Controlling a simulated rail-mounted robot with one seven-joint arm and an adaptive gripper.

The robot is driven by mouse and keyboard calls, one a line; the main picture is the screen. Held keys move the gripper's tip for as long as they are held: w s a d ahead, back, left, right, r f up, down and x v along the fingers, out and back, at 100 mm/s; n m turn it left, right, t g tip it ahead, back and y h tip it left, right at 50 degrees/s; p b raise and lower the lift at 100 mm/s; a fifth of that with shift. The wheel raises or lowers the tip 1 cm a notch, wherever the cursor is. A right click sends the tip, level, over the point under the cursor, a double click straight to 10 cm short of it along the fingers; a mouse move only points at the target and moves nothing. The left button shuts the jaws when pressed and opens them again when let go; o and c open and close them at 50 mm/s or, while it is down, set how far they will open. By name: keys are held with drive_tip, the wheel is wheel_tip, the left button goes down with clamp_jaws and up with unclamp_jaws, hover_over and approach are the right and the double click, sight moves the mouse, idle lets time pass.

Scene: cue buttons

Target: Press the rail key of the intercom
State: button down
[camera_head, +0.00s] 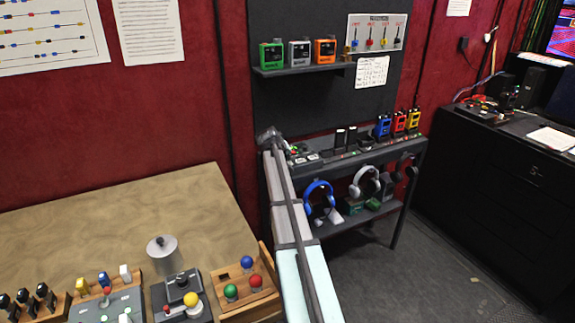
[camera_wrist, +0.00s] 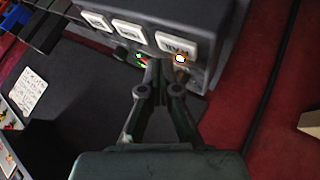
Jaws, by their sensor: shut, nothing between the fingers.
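The intercom (camera_wrist: 195,18) is a dark grey box at the top of the wrist view, with three white keys along its edge. The rail key (camera_wrist: 176,44) is the rightmost in that view, its lettering upside down, with a glowing orange-white lamp (camera_wrist: 180,58) beside it. My gripper (camera_wrist: 157,66) is shut and empty, its tips at the intercom's edge between the rail key and the middle key (camera_wrist: 130,31). I cannot tell whether they touch it. In the head view the intercom (camera_head: 306,157) is partly hidden behind my arm on the grey shelf.
Blue, red and yellow radios (camera_head: 399,122) stand on the shelf (camera_head: 350,150) right of the intercom. Headphones (camera_head: 319,197) hang below. Green, grey and orange boxes (camera_head: 299,53) sit on a higher shelf. A wooden table (camera_head: 130,215) with joysticks and knobs is at the left.

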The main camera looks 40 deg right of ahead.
drive_tip(key=shift+r, duration=0.1)
drive_tip(key=shift+r+p, duration=1.1)
drive_tip(key=shift+r, duration=1.3)
